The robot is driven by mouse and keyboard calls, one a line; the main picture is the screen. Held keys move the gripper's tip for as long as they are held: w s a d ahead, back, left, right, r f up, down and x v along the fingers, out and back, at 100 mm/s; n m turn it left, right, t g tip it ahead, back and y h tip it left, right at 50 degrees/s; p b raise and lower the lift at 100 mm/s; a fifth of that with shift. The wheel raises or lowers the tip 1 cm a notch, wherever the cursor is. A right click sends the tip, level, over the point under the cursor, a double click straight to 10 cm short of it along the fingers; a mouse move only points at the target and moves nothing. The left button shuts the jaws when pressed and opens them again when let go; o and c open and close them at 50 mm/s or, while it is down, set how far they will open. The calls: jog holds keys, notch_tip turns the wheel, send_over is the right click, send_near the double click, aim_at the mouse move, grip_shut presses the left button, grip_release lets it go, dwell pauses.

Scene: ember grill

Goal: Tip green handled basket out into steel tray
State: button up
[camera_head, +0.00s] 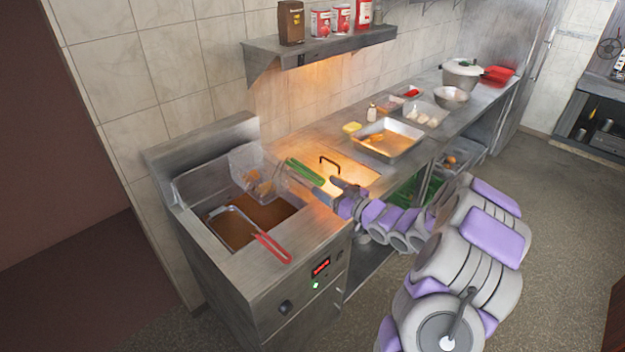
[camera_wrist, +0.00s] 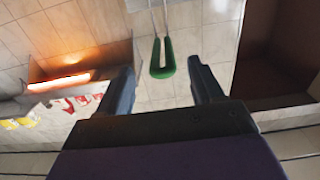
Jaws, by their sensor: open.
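The green handled basket (camera_head: 249,170) is a wire basket with some brown food in it, at the back of the fryer. Its green handle (camera_head: 305,171) points right toward my gripper (camera_head: 329,188). In the wrist view the green handle (camera_wrist: 162,58) shows as a loop ahead of my gripper (camera_wrist: 162,80), between the two dark fingers. The gripper is open, and the fingers appear apart from the handle. The steel tray (camera_head: 415,131) lies on the counter to the right, with a little brown matter in it.
A second basket with a red handle (camera_head: 272,247) sits in the fryer oil (camera_head: 238,229). A lit plate with a dark handle (camera_head: 343,171) lies between fryer and tray. A yellow item (camera_head: 351,128) and a small bottle (camera_head: 371,113) stand near the tray. A shelf (camera_head: 330,45) overhangs the counter.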

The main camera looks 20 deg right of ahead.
jog(key=x, duration=0.6)
jog(key=shift+w+a+b, duration=0.15)
jog(key=shift+w+b, duration=0.2)
jog(key=shift+w, duration=0.05)
grip_shut()
dwell(0.8)
notch_tip(320, 180, up, 5)
jog(key=p, duration=0.3)
jog(key=shift+f, duration=0.1)
dwell(0.5)
